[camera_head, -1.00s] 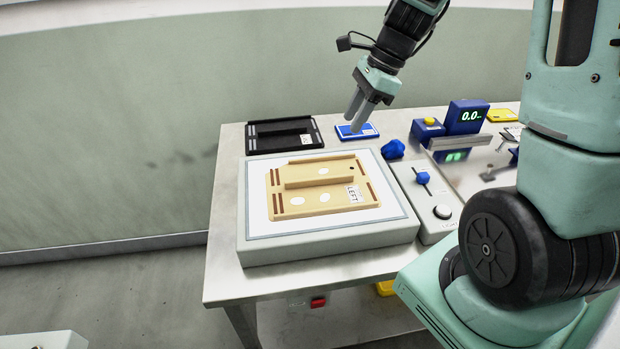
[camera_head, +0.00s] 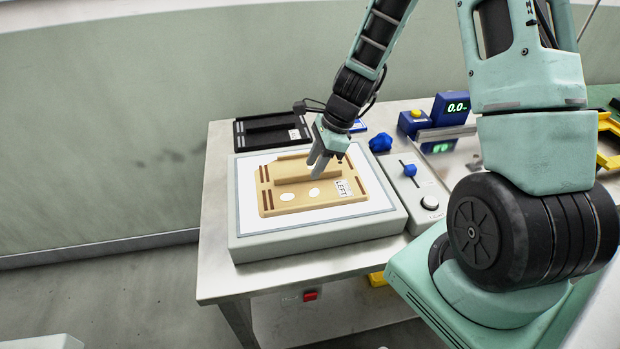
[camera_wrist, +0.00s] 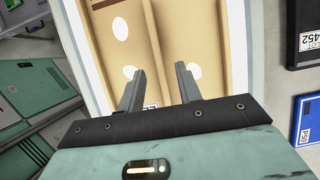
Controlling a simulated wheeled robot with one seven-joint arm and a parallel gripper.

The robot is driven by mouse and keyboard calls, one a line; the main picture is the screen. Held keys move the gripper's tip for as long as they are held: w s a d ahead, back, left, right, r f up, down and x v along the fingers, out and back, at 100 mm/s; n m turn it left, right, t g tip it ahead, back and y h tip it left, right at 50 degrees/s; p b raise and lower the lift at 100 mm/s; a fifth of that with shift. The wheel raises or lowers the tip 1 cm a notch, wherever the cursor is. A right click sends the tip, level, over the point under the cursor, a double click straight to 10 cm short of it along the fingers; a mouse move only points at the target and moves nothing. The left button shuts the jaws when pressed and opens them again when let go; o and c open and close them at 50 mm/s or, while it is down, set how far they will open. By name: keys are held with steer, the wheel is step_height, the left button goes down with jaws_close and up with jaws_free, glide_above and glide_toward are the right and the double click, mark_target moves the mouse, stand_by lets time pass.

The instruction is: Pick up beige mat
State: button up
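The beige mat (camera_head: 302,200) lies flat on the white top of a grey raised platform (camera_head: 245,248). It has a raised beige bar (camera_head: 295,172) along its middle, white round spots, brown strips at its ends and a label reading LEFT. My gripper (camera_head: 319,170) points down over the mat near the right part of the bar and hides some of it. In the wrist view the mat (camera_wrist: 122,62) fills the middle, and the two fingers of my gripper (camera_wrist: 160,70) stand apart with nothing held between them. I cannot tell how far the fingertips are above the mat.
A black tray-like mat (camera_head: 246,143) lies behind the platform, with a blue card (camera_head: 358,126) to its right. A blue knob-shaped piece (camera_head: 380,143), a slider panel (camera_head: 428,190) and a blue display box (camera_head: 451,107) stand to the right. The table's left front is clear.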

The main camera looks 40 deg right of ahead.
mark_target(308, 177)
steer(key=shift+x, duration=1.15)
jaws_close()
